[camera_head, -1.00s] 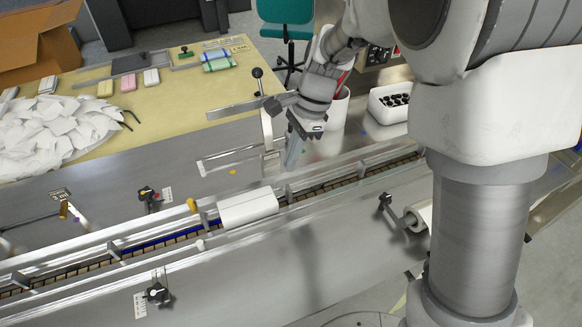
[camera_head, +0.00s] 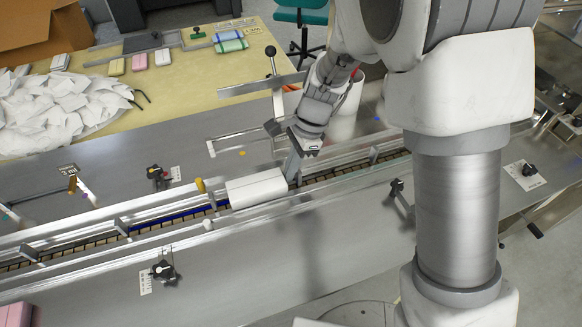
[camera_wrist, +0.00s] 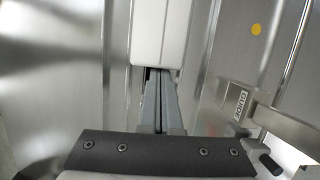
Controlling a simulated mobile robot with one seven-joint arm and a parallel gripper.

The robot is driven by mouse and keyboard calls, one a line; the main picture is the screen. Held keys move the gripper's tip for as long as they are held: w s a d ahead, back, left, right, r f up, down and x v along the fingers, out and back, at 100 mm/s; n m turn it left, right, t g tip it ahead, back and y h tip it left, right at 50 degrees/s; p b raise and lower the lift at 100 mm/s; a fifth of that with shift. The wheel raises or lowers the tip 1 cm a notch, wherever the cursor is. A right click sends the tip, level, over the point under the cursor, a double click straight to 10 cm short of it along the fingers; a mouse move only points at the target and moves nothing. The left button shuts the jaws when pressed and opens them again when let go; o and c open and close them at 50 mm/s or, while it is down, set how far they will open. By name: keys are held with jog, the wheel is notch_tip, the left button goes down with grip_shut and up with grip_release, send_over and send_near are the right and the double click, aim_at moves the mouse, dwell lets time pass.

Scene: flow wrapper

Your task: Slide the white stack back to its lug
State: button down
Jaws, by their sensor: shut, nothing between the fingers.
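The white stack (camera_head: 257,189) lies lengthwise in the conveyor channel, its right end by my gripper. In the wrist view the white stack (camera_wrist: 158,35) is just beyond the fingertips. My gripper (camera_head: 291,180) points down into the channel at the right end of the stack. Its fingers (camera_wrist: 158,78) are shut with nothing between them. They are very close to the stack's end; I cannot tell whether they touch. A grey upright lug (camera_head: 211,203) stands just left of the stack, with a small gap. My fingers hide the channel just right of the stack.
Metal rails (camera_head: 330,187) run along both sides of the channel. Another upright lug (camera_head: 122,227) stands further left, and one (camera_head: 375,155) further right. A bracket with a black-knobbed post (camera_head: 271,62) rises behind my gripper. A pile of white packets (camera_head: 60,112) lies at upper left.

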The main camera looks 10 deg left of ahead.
aim_at(275, 176)
jog(key=s+a, duration=0.1)
jog(key=s+a+p, duration=0.1)
jog(key=a, duration=0.1)
jog(key=shift+d+r, duration=0.1)
jog(key=p+v, duration=0.2)
jog(key=v, duration=1.5)
jog(key=shift+p, duration=0.4)
jog(key=shift+s+r, duration=0.1)
jog(key=shift+r, duration=0.05)
